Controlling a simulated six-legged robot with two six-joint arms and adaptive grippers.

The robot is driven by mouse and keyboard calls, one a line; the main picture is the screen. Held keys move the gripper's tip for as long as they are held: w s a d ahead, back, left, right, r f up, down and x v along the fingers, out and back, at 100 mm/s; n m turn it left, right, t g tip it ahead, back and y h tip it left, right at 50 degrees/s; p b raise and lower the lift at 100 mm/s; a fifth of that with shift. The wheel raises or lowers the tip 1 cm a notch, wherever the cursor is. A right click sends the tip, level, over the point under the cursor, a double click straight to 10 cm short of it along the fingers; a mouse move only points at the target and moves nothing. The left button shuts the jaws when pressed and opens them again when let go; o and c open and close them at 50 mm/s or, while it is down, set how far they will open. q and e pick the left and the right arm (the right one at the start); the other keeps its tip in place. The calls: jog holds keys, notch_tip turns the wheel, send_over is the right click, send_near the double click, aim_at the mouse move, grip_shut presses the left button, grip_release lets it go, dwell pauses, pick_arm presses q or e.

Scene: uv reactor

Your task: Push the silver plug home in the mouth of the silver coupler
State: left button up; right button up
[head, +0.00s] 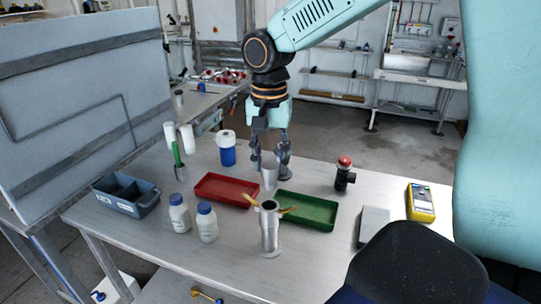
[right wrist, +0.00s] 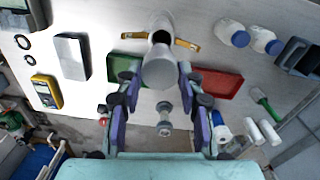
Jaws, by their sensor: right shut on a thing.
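The silver plug (head: 269,179) is a pale tapered cylinder, held upright between the fingers of my right gripper (head: 270,168). In the right wrist view the plug (right wrist: 160,72) sits between the tips of my right gripper (right wrist: 160,78), its wide end toward the camera. The silver coupler (head: 269,234) stands upright on the bench, with a brass lever on each side of its open mouth. In the head view the plug is behind and above the mouth, apart from it. In the right wrist view the coupler (right wrist: 160,22) shows its dark mouth just beyond the plug. My left gripper is out of view.
A red tray (head: 226,190) and a green tray (head: 306,211) lie on either side, close to the coupler. Two white bottles (head: 207,222) stand left of it. A red-topped black fitting (head: 344,175), a grey block (head: 374,224) and a yellow meter (head: 421,203) are to the right.

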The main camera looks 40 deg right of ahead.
aim_at(270, 164)
jog(key=shift+w+a+f+b, duration=0.1)
jog(key=shift+a+f+b, duration=0.1)
jog(key=shift+f+b, duration=0.75)
jog(key=shift+f, duration=0.85)
jog(key=shift+d+f, duration=0.15)
jog(key=shift+f, duration=0.1)
jog(key=shift+r, duration=0.1)
